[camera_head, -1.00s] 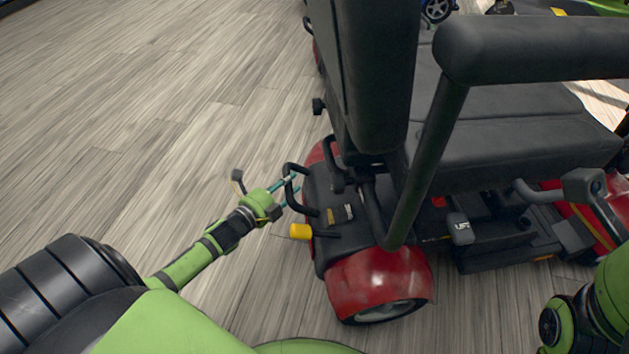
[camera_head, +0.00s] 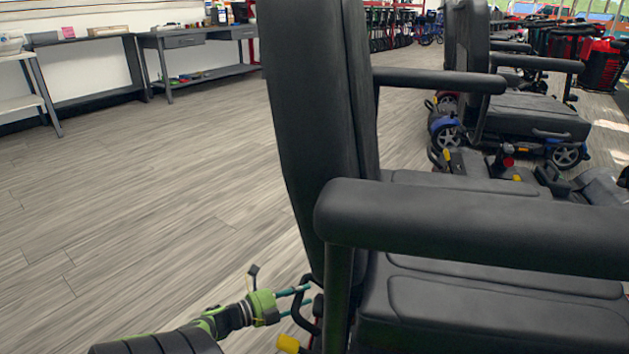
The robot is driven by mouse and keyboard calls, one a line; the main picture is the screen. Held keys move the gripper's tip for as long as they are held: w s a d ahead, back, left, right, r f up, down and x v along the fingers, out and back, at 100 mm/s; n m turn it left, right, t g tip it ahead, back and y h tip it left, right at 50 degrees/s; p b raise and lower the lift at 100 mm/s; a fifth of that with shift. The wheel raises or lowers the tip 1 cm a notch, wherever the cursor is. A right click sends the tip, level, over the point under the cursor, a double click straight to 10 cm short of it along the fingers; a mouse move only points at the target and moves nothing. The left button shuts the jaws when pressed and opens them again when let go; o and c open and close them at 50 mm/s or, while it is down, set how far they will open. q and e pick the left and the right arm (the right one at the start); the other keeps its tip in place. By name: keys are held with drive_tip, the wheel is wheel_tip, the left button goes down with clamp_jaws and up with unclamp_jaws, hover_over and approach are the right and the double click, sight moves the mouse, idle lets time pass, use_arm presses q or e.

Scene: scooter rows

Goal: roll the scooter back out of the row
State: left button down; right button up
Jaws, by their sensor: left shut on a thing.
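The scooter with a black padded seat (camera_head: 470,308), tall backrest (camera_head: 312,130) and black armrests stands close in front of me, seen from behind and to its side. My left gripper (camera_head: 301,302) is at its rear, low beside the backrest, with teal fingers shut on the black rear handle (camera_head: 301,320). A yellow lever (camera_head: 289,343) shows just below the handle. The scooter's wheels and red rear body are below the picture. My right gripper is not in view.
Other scooters stand ahead in the row, one with blue trim (camera_head: 446,133). Open wood-plank floor (camera_head: 140,210) lies to the left and behind the seat. Grey workbenches (camera_head: 195,38) line the far left wall. More scooters stand at the far right.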

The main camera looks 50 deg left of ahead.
use_arm(q)
drive_tip(key=shift+s+a+r, duration=0.15)
drive_tip(key=shift+a, duration=0.25)
drive_tip(key=c, duration=0.9)
unclamp_jaws()
drive_tip(key=s+a+r, duration=0.1)
drive_tip(key=s, duration=1)
drive_tip(key=shift+s+a+r, duration=0.15)
drive_tip(key=shift+s+r, duration=0.15)
drive_tip(key=shift+s, duration=0.1)
